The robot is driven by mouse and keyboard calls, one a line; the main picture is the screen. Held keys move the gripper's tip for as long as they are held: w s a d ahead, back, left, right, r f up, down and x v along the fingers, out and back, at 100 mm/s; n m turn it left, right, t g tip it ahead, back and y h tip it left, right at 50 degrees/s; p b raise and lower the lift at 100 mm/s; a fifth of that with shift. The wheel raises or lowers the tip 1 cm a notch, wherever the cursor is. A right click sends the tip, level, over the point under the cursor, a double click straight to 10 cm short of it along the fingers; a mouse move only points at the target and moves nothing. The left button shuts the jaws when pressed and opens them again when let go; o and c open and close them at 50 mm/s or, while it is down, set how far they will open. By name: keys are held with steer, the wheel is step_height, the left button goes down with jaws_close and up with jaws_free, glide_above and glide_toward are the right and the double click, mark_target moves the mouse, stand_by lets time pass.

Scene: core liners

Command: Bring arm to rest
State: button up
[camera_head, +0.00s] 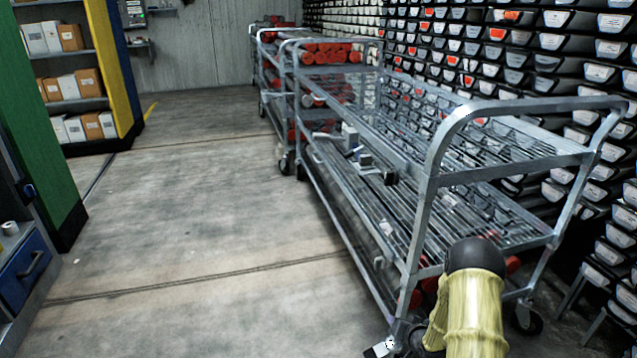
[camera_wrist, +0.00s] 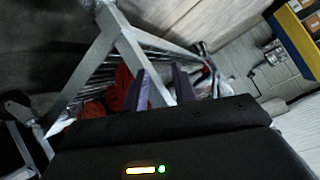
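My gripper (camera_wrist: 160,82) shows in the wrist view with its two dark fingers apart and nothing between them. Beyond the fingers are the metal bars of a cart and red pieces (camera_wrist: 120,88) low on it. In the head view my arm, in a yellowish cover with a black joint, rises from the bottom edge in front of the near cart (camera_head: 440,195). I cannot make out the gripper's fingers there. The near cart's upper wire shelf looks mostly bare. Red-ended core liners (camera_head: 332,53) lie stacked on the cart behind.
A wall rack of core boxes (camera_head: 545,62) runs along the right, close behind the carts. Shelving with cartons (camera_head: 70,38) stands at the back left. A blue drawer unit (camera_head: 25,270) is at the left edge. The concrete floor (camera_head: 190,190) between is clear.

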step_height(320, 180, up, 11)
steer(key=s+a+n+g+h+p, duration=0.1)
steer(key=s+g+p, duration=0.1)
steer(key=s+a+r+n+g+h+p, duration=0.1)
steer(key=s+a+r+g+p, duration=0.2)
steer(key=s+r, duration=0.9)
steer(key=s+a+r+n+g+p, duration=0.1)
steer(key=s+a+r+g+p, duration=0.3)
steer(key=s+r, duration=0.75)
step_height(320, 180, up, 36)
steer(key=s+p, duration=0.1)
steer(key=p, duration=3.4)
steer(key=shift+s+a+r+t+p, duration=0.2)
steer(key=shift+a+t+p, duration=0.1)
steer(key=shift+a+t, duration=0.1)
steer(key=shift+w+d, duration=0.1)
steer(key=shift+d, duration=0.05)
